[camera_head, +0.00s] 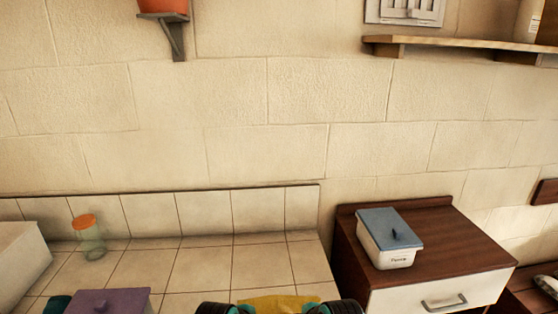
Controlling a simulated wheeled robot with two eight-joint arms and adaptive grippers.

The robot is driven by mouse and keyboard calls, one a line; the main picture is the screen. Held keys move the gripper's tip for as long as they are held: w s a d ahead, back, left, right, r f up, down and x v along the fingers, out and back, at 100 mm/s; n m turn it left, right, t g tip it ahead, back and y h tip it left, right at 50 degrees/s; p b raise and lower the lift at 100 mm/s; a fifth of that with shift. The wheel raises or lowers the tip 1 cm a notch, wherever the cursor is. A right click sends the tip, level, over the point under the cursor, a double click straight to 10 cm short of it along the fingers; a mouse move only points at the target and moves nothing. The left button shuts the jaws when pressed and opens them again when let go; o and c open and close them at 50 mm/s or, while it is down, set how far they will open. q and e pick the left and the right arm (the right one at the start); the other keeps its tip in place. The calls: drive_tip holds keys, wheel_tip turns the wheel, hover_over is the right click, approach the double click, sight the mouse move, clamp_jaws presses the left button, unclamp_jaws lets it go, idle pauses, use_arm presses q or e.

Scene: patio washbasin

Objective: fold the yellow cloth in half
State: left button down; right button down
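A strip of yellow cloth (278,304) shows at the bottom edge of the head view, over the tiled counter. Most of it lies below the picture, so its shape and any fold are hidden. The tops of my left gripper (228,309) and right gripper (326,308) show as dark parts with teal bits at the left and right ends of the cloth. Their fingertips are cut off, so I cannot tell whether they are open, shut or holding the cloth.
On the tiled counter (202,268) are a glass jar (91,243) with an orange lid, a purple box (108,302) and a white container (20,262). A wooden cabinet (450,243) at right bears a blue-lidded white box (390,240). The counter's middle is clear.

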use_arm(q)
drive_tip(key=shift+f, duration=0.2)
use_arm(e)
drive_tip(key=shift+r, duration=0.1)
drive_tip(key=shift+f, duration=0.4)
